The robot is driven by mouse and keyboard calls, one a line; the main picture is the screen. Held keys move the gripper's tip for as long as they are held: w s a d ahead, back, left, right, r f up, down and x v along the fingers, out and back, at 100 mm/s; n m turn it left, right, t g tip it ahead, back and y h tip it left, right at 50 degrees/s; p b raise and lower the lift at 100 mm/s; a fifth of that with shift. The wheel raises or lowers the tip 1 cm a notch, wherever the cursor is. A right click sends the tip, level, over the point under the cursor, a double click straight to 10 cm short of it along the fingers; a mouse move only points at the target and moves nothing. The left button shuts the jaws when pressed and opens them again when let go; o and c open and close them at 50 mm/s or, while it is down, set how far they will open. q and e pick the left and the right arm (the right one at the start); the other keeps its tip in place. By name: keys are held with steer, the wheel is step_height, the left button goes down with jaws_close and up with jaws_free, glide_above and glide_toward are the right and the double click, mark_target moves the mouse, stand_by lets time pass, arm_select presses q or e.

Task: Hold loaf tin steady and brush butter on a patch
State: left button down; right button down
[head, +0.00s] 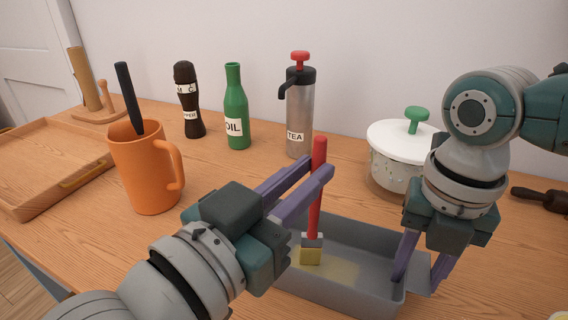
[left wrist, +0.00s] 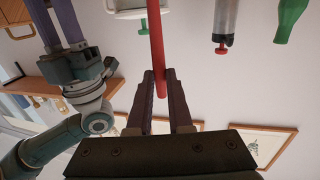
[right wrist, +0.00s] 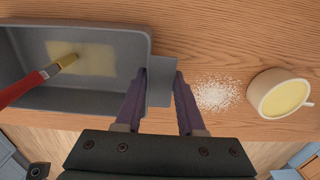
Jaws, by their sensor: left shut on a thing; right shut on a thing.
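The grey loaf tin (head: 350,242) stands on the wooden counter, with a pale yellow butter patch (head: 338,270) on its floor. My left gripper (head: 322,172) is shut on the red handle of the brush (head: 318,190), which is nearly upright with its yellow bristles down in the tin, at the patch. The red handle also crosses the left wrist view (left wrist: 157,45). My right gripper (right wrist: 161,80) is shut on the flat grey end tab of the tin (right wrist: 160,92). In the right wrist view the bristles (right wrist: 68,60) lie over the patch (right wrist: 95,60).
Behind the tin stand a tea flask (head: 300,115), a green oil bottle (head: 236,110), a pepper mill (head: 188,100) and a white-lidded pot (head: 390,170). An orange mug (head: 145,175) is left of my left arm. A cup of yellow liquid (right wrist: 280,93) and white grains (right wrist: 217,93) lie beyond the tab.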

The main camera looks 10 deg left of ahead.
arm_select(q)
steer(key=shift+s+d, duration=0.7)
steer(key=shift+d, duration=2.75)
steer(key=shift+w+a, duration=1.05)
steer(key=shift+a, duration=4.15)
step_height(320, 180, up, 8)
arm_select(e)
steer(key=shift+c, duration=2.2)
jaws_free()
steer(key=shift+r, duration=0.1)
